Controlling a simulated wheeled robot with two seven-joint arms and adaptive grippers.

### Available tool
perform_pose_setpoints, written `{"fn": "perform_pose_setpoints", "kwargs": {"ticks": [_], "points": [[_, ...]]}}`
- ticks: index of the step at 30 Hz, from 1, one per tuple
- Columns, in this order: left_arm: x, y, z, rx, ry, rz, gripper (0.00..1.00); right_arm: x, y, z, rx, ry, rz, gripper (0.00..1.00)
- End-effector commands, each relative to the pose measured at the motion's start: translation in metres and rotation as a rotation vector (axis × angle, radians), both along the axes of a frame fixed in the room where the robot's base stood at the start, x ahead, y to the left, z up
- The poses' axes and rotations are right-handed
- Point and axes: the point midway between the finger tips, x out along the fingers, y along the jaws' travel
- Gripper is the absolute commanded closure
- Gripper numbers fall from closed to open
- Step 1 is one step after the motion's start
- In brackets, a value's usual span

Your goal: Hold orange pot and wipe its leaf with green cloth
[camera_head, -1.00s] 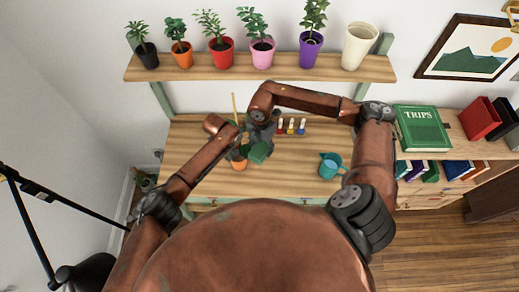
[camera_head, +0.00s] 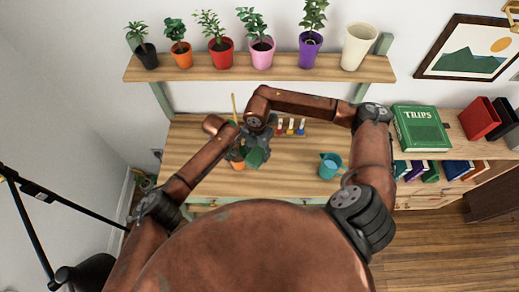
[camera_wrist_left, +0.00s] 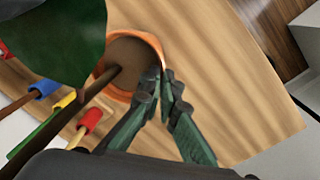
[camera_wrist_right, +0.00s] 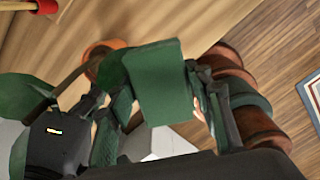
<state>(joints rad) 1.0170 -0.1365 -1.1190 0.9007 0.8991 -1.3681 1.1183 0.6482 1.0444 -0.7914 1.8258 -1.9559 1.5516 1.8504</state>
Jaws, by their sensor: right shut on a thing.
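The orange pot (camera_head: 238,164) stands on the wooden desktop, partly hidden by my arms. The left wrist view shows its rim and brown soil (camera_wrist_left: 128,52), with a brown stem and a large dark green leaf (camera_wrist_left: 65,38). My left gripper (camera_wrist_left: 165,80) has its fingertips close together at the pot's rim and appears to pinch it. My right gripper (camera_wrist_right: 158,95) is shut on the green cloth (camera_wrist_right: 160,75), which hangs close to the plant. In the right wrist view a leaf (camera_wrist_right: 22,97) lies left of the cloth; whether they touch is unclear. The pot (camera_wrist_right: 97,55) is behind.
Several potted plants and a cream pot (camera_head: 359,47) line the shelf (camera_head: 200,72) above. Small red, yellow and blue items (camera_head: 290,127) stand behind the pot.

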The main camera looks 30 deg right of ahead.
Motion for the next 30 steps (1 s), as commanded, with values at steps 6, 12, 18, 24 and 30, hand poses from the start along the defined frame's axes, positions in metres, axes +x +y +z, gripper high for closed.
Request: {"fn": "perform_pose_setpoints", "kwargs": {"ticks": [6, 12, 18, 24, 30], "points": [[0.000, 0.000, 0.000, -0.001, -0.001, 0.001, 1.00, -0.003, 0.005, 0.000, 0.000, 0.001, 0.000, 0.73], [0.001, 0.000, 0.000, -0.001, -0.002, 0.000, 1.00, 0.002, -0.004, 0.000, -0.001, 0.000, -0.001, 0.73], [0.001, 0.000, 0.000, -0.001, -0.002, 0.000, 1.00, 0.007, -0.012, 0.001, 0.000, -0.001, -0.001, 0.73], [0.001, 0.000, 0.000, -0.001, -0.002, 0.000, 1.00, 0.009, -0.017, 0.000, 0.000, -0.001, -0.002, 0.73], [0.001, 0.000, 0.000, 0.000, -0.002, 0.000, 1.00, 0.015, -0.028, -0.001, -0.001, 0.000, -0.002, 0.73]]}}
